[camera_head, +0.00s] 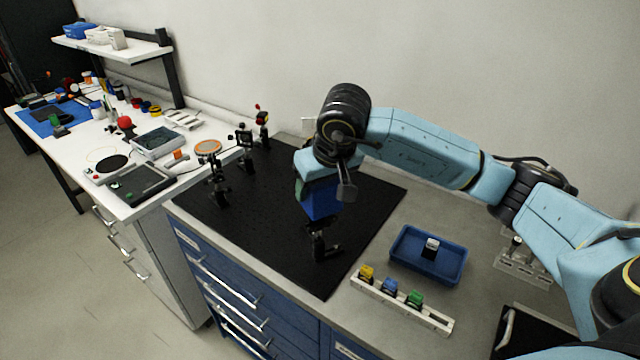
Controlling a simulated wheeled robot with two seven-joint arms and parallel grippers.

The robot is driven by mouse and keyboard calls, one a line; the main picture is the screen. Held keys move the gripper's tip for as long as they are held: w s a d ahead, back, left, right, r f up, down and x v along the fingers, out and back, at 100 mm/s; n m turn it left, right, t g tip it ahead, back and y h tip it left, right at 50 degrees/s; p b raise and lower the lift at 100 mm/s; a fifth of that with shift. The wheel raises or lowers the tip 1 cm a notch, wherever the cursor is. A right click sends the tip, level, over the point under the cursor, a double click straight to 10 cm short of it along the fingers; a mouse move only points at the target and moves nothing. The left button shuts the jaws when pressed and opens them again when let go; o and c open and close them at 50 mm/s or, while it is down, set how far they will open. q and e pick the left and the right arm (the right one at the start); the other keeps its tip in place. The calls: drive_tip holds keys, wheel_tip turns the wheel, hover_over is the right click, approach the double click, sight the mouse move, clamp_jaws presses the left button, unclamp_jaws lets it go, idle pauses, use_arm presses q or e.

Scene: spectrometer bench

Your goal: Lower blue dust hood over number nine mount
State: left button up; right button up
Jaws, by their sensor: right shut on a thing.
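The blue dust hood (321,204) is held by my right gripper (318,178) over the black breadboard. A green patch shows at the hood's left side. The gripper is shut on the hood, and its fingers are mostly hidden by the wrist. Just below the hood stands a black mount (321,246) on the breadboard. The hood hides the mount's upper part, and I cannot tell whether the two touch. No number can be read on the mount. My left gripper is out of view.
More mounts stand at the breadboard's (260,215) back left, one with an orange disc (208,147). A blue tray (455,271) and a white rack (432,319) with yellow, blue and green pieces lie to the right. A cluttered white bench (185,172) stands left.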

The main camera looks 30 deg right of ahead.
sight(317, 224)
drive_tip(key=shift+f, duration=0.2)
drive_tip(key=shift+f+b, duration=1.85)
drive_tip(key=shift+b, duration=0.2)
drive_tip(key=shift+f, duration=0.25)
drive_tip(key=shift+f+b, duration=1.85)
drive_tip(key=shift+b, duration=0.2)
drive_tip(key=shift+f+b, duration=0.15)
drive_tip(key=shift+b, duration=0.2)
drive_tip(key=o, duration=1)
drive_tip(key=shift+o, duration=0.2)
